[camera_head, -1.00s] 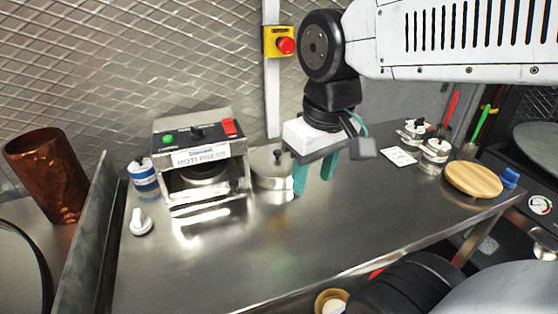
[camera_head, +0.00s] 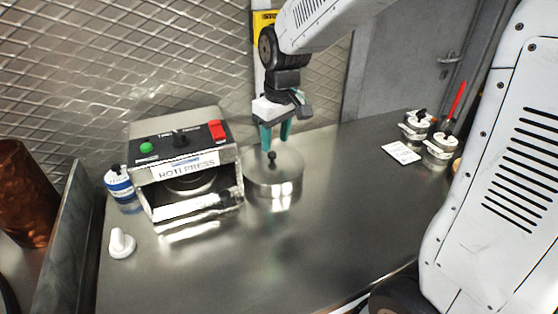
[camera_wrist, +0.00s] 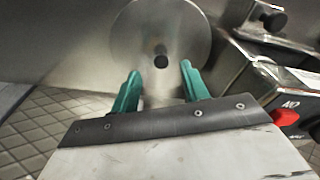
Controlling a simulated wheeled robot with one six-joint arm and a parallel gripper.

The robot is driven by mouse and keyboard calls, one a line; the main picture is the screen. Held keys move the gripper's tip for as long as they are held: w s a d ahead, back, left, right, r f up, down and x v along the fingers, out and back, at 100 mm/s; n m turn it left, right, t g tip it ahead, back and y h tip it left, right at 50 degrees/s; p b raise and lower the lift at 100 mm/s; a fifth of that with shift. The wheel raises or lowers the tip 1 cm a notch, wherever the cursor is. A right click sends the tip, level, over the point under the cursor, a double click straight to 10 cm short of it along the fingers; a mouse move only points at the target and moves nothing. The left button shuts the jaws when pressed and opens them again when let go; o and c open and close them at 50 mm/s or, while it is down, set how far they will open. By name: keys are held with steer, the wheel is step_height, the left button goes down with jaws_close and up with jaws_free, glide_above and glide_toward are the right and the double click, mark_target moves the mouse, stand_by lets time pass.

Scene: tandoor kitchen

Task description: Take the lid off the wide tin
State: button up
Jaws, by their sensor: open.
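The wide tin (camera_head: 273,188) is a low, shiny metal tin on the steel counter, just right of the roti press. Its round lid (camera_head: 290,163) is on it, with a small black knob (camera_head: 272,157) in the middle. In the wrist view the lid (camera_wrist: 185,30) shows from above, with the knob (camera_wrist: 161,62) a little beyond the fingertips. My gripper (camera_head: 275,148) has teal fingers pointing down, open and empty, above the far part of the lid. In the wrist view the gripper (camera_wrist: 160,72) has its fingers on either side of the knob's line, apart from it.
The roti press (camera_head: 185,165) stands close on the tin's left. A blue-and-white jar (camera_head: 120,188) and a white knob-shaped thing (camera_head: 121,243) are farther left. Small lidded jars (camera_head: 440,148) and a white card (camera_head: 401,152) lie right. The counter in front is clear.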

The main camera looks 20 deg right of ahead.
mark_target(272, 153)
steer(key=f, duration=0.3)
steer(key=w+f, duration=0.1)
steer(key=shift+a+f, duration=0.2)
steer(key=shift+a, duration=0.1)
steer(key=shift+c, duration=0.4)
jaws_close()
steer(key=shift+r, duration=0.1)
